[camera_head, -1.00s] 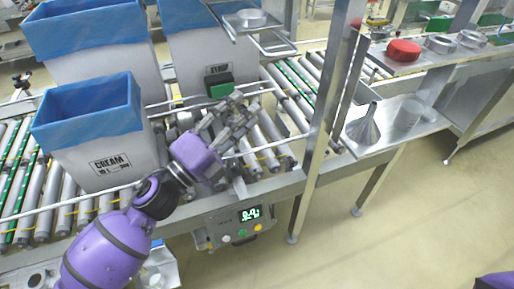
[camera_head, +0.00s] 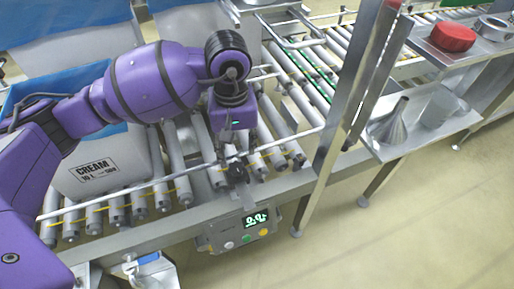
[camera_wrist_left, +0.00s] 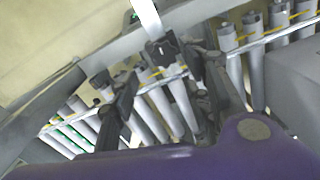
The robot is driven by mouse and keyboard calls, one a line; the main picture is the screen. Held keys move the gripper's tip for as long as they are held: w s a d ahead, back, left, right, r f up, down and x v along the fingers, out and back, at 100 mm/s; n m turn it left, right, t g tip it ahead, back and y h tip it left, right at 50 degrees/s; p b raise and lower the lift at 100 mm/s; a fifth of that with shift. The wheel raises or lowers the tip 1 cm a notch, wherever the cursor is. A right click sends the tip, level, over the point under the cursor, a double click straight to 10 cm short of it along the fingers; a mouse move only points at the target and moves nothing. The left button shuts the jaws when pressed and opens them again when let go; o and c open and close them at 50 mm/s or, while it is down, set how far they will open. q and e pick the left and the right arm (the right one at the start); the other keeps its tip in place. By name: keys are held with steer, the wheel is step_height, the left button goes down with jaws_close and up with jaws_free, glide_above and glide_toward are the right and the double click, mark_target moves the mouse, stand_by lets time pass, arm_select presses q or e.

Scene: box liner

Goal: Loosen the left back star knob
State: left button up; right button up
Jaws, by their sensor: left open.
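My left gripper (camera_head: 232,158) points down over the near guide rail of the roller conveyor. A small dark knob (camera_head: 237,173) sits at the near rail, just below the fingers; its star shape is too small to make out. In the left wrist view my left gripper (camera_wrist_left: 165,80) is open, with a dark finger on each side. The dark knob (camera_wrist_left: 161,47) shows between and beyond the fingertips, beside a bright metal bar. I cannot tell whether a finger touches it. My right gripper is not in view.
A white box labelled CREAM (camera_head: 95,172) with a blue liner stands left on the conveyor rollers, partly behind my left arm. A control box with a display (camera_head: 240,232) hangs below the rail. A steel post (camera_head: 350,110) and a shelf with a funnel (camera_head: 390,125) stand right.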

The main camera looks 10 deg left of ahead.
mark_target(239, 167)
arm_select(q)
step_height(239, 167, down, 7)
steer(key=shift+a+f, duration=0.1)
steer(key=shift+f, duration=0.1)
stand_by(0.3)
steer(key=c, duration=1.1)
steer(key=shift+o, duration=0.2)
